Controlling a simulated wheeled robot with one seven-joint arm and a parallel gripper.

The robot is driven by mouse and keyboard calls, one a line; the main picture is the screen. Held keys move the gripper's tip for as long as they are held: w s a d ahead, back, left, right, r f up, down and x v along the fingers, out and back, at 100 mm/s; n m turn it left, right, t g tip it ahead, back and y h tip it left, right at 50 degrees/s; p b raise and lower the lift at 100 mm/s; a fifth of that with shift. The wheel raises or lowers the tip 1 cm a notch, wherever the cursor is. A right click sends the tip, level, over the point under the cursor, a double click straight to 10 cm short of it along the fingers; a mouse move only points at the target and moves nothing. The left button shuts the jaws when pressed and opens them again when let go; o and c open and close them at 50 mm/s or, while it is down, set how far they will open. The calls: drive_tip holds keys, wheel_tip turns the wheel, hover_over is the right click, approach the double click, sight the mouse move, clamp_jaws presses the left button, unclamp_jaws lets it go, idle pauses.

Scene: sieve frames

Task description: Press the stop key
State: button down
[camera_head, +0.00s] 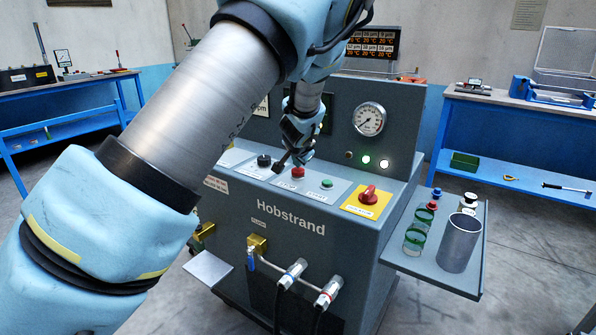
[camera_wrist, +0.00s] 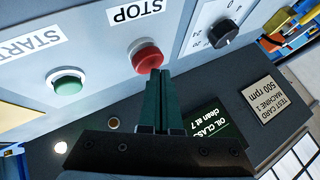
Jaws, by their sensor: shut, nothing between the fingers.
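The stop key is a round red button (camera_wrist: 147,57) under a STOP label in the wrist view. In the head view the same red button (camera_head: 298,172) sits on the machine's sloped panel. My gripper (camera_wrist: 158,75) is shut and empty, its fingertips overlapping the near edge of the red button in the wrist view. I cannot tell whether they touch it. In the head view my gripper (camera_head: 280,168) is low over the panel, just left of the red button. The green START button (camera_wrist: 68,84) is beside the stop key and also shows in the head view (camera_head: 327,184).
A black dial knob (camera_wrist: 227,29) is on the other side of the stop key. A side shelf (camera_head: 437,262) holds jars and a metal cylinder. The upright back panel carries a gauge (camera_head: 369,119).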

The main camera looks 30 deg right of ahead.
sight(297, 171)
drive_tip(key=shift+f+b, duration=0.45)
drive_tip(key=shift+f, duration=0.05)
idle(0.3)
drive_tip(key=shift+r, duration=0.1)
drive_tip(key=shift+r+p, duration=0.5)
drive_tip(key=shift+r, duration=0.3)
drive_tip(key=shift+r, duration=0.1)
drive_tip(key=shift+r+p, duration=1.55)
drive_tip(key=shift+r, duration=0.9)
